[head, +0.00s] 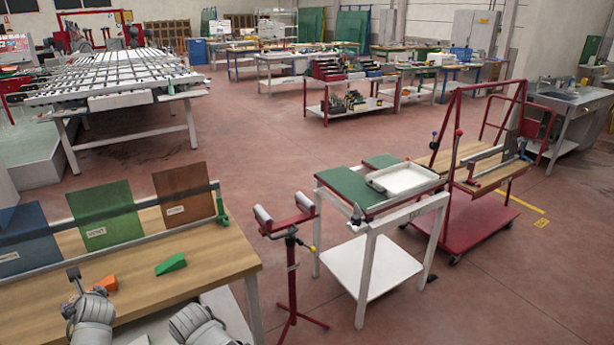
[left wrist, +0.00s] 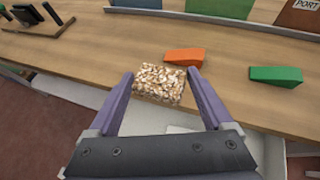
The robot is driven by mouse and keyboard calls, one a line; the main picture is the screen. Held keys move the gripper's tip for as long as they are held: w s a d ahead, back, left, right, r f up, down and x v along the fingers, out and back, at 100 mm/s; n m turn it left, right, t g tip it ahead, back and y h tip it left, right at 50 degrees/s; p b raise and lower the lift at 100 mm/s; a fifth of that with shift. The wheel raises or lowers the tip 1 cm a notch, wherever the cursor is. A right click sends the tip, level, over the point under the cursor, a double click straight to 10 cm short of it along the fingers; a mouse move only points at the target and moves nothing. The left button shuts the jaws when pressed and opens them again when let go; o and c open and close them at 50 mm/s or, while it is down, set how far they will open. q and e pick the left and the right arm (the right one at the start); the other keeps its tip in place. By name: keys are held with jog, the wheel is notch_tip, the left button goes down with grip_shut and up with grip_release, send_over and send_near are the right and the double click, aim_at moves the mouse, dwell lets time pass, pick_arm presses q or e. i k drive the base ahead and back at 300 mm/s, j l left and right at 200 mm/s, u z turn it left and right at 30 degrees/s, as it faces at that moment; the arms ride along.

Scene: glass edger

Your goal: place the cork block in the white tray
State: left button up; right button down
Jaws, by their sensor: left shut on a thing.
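The cork block (left wrist: 160,86), speckled tan and brown, is between the two purple fingers of my left gripper (left wrist: 160,74) in the left wrist view. The fingers are shut on its sides, near the front edge of the wooden bench. I cannot tell whether the block touches the bench. In the head view my left arm reaches in at the lower left, and the block cannot be made out there. The white tray (head: 404,179) lies on the green-topped stand, right of centre in the head view, and looks empty. My right arm shows at the bottom, but its gripper is not in view.
An orange wedge (head: 107,284) and a green wedge (head: 171,264) lie on the wooden bench (head: 215,262). Coloured panels stand in a rack behind them. A red roller stand (head: 291,240) is between the bench and the green-topped stand (head: 350,186). A red trolley (head: 478,215) stands right of the tray.

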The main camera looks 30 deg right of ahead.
aim_at(402, 182)
jog(key=l+z, duration=0.1)
jog(key=z, duration=0.35)
jog(key=i+z, duration=0.15)
jog(key=z, duration=0.35)
jog(key=i+l+z, duration=0.1)
jog(key=z, duration=0.35)
jog(key=i+z, duration=0.3)
jog(key=i, duration=0.25)
jog(key=i+j+z, duration=0.15)
jog(key=i+z, duration=0.15)
jog(key=i, duration=0.25)
jog(key=i+j+z, duration=0.35)
jog(key=i, duration=0.15)
jog(key=i+j, duration=0.2)
jog(key=i, duration=0.2)
